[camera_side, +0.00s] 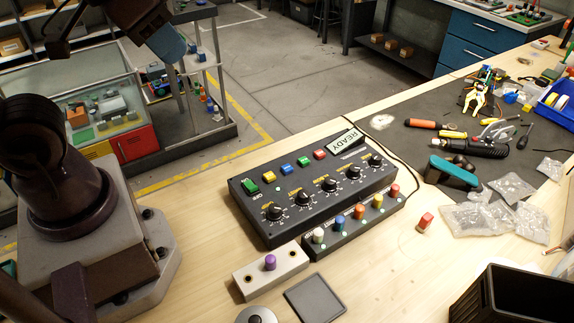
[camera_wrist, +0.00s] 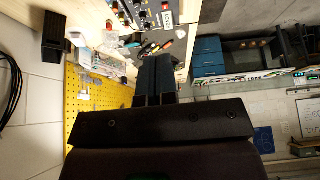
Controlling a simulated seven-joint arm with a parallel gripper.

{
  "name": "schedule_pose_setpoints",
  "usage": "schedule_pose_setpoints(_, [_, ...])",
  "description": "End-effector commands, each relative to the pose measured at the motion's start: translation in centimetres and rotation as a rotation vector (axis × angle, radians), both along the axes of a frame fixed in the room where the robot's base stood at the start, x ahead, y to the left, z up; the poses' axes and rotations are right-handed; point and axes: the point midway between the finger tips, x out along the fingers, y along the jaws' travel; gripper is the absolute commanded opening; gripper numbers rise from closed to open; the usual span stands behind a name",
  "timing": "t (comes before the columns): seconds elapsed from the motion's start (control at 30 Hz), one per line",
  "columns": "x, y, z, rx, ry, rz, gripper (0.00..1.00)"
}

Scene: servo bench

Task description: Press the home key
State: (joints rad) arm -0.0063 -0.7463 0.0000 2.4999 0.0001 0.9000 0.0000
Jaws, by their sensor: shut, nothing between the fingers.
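A black control box (camera_side: 285,222) lies on the wooden bench in the side view. Its back row has a large green key (camera_side: 250,186), a yellow key (camera_side: 269,176), a blue key (camera_side: 286,169), a smaller green key (camera_side: 303,161) and a red key (camera_side: 320,154). The labels are too small to read, so I cannot tell which key is home. A tilted display (camera_side: 345,142) reads READY. My gripper (camera_wrist: 155,64) is shut and empty in the wrist view, well away from the box, which shows at that view's top edge. Its fingertips are not clear in the side view.
Several dark dials line the box. A strip (camera_side: 350,232) with coloured pegs lies in front. A grey block (camera_side: 290,272) with a purple peg, a dark square pad (camera_side: 315,298) and a loose red block (camera_side: 425,222) are near. Tools and plastic bags crowd the right.

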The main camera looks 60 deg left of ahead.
Motion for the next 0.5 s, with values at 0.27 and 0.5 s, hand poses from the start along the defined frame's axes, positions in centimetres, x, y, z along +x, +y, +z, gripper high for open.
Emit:
schedule_pose_setpoints(0.27, [1.3, 1.5, -4.0, 0.028, 0.191, 0.048, 0.00])
schedule_pose_setpoints(0.5, [5.0, 4.4, -9.1, 0.095, 0.258, 0.128, 0.00])
